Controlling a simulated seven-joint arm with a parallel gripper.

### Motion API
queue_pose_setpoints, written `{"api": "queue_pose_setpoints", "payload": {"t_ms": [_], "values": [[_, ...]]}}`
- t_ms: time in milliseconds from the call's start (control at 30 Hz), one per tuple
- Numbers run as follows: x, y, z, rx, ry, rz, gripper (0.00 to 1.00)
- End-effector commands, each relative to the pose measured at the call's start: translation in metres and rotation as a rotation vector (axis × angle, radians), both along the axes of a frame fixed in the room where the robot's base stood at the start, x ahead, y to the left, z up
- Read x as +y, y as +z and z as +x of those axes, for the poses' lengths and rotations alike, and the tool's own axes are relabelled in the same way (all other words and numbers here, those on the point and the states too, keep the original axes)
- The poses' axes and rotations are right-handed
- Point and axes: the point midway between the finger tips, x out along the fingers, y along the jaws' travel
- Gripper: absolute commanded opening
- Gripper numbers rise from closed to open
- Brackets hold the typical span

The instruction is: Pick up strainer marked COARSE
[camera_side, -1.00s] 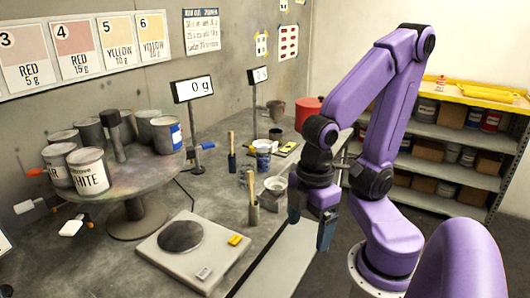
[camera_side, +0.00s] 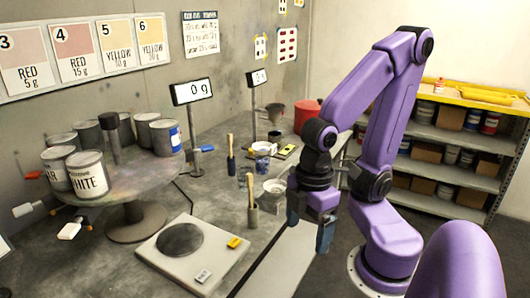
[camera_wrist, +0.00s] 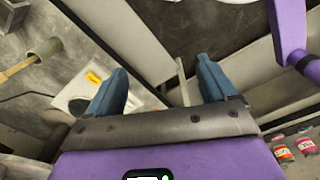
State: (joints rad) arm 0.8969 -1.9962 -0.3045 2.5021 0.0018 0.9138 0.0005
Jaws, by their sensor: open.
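My gripper (camera_side: 309,224) is open and empty, pointing down over the front edge of the bench. Its two blue-grey fingers stand apart in the wrist view (camera_wrist: 162,68), with nothing between them. I cannot read the word COARSE on anything, so I cannot tell which thing is the marked strainer. A pale cup-like thing (camera_side: 274,187) sits on the bench just left of my gripper. A dark funnel-shaped thing (camera_side: 274,110) is farther back by the wall. Either may be a strainer, but the detail is too small to tell.
A brush pot (camera_side: 253,215) and a flat scale (camera_side: 183,250) stand left of my gripper. A round turntable (camera_side: 150,180) with several cans is farther left. A red pot (camera_side: 306,114) is at the back. Shelves (camera_side: 450,150) stand at the right.

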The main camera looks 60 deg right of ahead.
Motion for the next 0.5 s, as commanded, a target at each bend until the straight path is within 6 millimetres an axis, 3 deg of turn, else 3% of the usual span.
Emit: {"api": "queue_pose_setpoints", "payload": {"t_ms": [333, 500], "values": [[0.0, 0.003, 0.0, -0.001, 0.0, 0.002, 1.0], [0.001, 0.025, 0.001, -0.004, 0.0, 0.007, 1.0]]}}
